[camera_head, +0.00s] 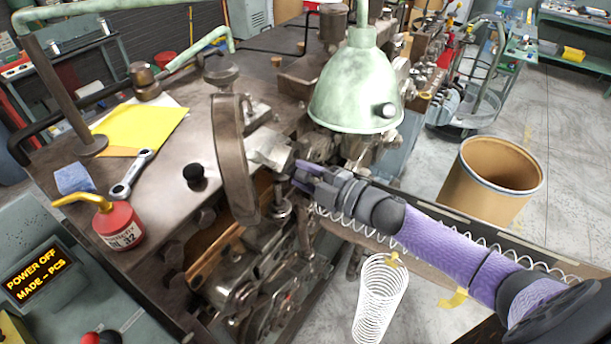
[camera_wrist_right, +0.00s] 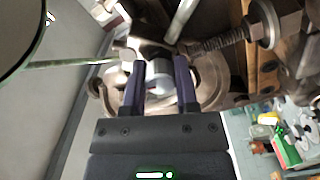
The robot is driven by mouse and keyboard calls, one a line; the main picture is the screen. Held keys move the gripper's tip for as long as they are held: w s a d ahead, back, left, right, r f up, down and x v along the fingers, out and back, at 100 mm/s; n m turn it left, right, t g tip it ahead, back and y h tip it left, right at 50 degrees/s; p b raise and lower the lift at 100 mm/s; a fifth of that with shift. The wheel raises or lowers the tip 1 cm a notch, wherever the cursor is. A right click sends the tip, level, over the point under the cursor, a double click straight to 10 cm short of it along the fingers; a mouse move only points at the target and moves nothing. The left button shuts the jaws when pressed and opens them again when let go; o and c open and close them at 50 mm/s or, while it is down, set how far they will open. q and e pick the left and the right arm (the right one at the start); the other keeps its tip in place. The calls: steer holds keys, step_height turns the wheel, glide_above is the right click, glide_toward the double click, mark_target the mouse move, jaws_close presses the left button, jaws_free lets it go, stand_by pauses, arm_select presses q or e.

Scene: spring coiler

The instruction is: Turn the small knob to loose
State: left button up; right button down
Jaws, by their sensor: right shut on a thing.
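My right gripper (camera_head: 299,177) reaches in from the right in the head view, at the metal block beside the large handwheel (camera_head: 233,155). In the right wrist view my right gripper (camera_wrist_right: 159,88) has its two purple fingers on either side of a short, pale metal cylinder (camera_wrist_right: 158,77). This looks like the small knob, and the fingers are shut on it. In the head view the fingers hide the knob. Which way it is turned, and any marking for loose, cannot be made out. My left gripper is not in view.
A green lamp shade (camera_head: 352,85) hangs just behind my right gripper. A coil spring (camera_head: 379,300) stands below my right arm. A red oil can (camera_head: 119,224), a wrench (camera_head: 130,174) and a yellow sheet (camera_head: 140,124) lie on the bench at left. A bin (camera_head: 490,182) stands at right.

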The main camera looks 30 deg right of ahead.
steer(key=shift+n, duration=1)
steer(key=shift+c, duration=1.8)
jaws_free()
steer(key=b+v, duration=0.1)
steer(key=v, duration=0.9)
steer(key=shift+b, duration=0.3)
